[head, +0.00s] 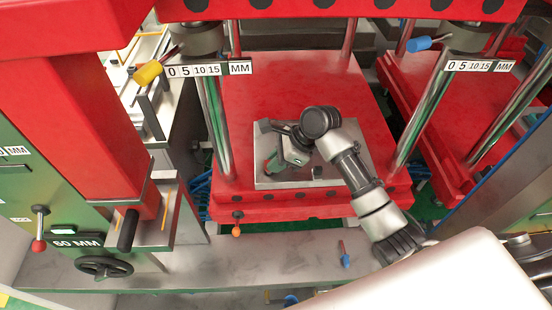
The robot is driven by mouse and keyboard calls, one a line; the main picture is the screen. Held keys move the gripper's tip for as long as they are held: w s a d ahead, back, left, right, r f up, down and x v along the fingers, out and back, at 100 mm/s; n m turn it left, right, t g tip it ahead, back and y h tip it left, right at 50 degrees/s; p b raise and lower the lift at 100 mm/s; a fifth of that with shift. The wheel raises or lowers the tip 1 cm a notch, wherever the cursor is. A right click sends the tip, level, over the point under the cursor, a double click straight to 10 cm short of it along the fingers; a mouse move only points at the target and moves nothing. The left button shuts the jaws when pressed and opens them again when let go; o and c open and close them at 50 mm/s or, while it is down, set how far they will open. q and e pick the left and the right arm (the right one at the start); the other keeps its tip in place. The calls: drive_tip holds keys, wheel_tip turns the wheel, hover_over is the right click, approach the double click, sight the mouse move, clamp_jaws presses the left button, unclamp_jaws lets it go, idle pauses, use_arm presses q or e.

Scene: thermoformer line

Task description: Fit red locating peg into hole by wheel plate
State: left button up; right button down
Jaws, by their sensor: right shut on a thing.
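My right gripper (277,163) reaches in from the lower right and points down over a grey metal plate (262,140) on the red press bed. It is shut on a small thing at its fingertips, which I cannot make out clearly. I cannot tell whether it touches the plate. A short dark post (317,172) stands on the plate to the gripper's right. A red locating peg does not show clearly, and I cannot make out a hole. A black handwheel (103,267) is at the lower left, under a 60 MM label. My left gripper is not in view.
Chrome columns (412,115) flank the red bed (300,80). A small red and blue item (344,255) lies on the grey bench (270,255). A red-knobbed lever (39,235) juts out at left. The bench's middle is mostly clear.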

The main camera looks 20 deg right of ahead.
drive_tip(key=shift+f, duration=0.55)
drive_tip(key=c, duration=1.1)
unclamp_jaws()
drive_tip(key=b+v, duration=0.2)
drive_tip(key=v, duration=0.8)
drive_tip(key=shift+d+r, duration=0.2)
drive_tip(key=shift+r, duration=0.1)
drive_tip(key=shift+s, duration=0.15)
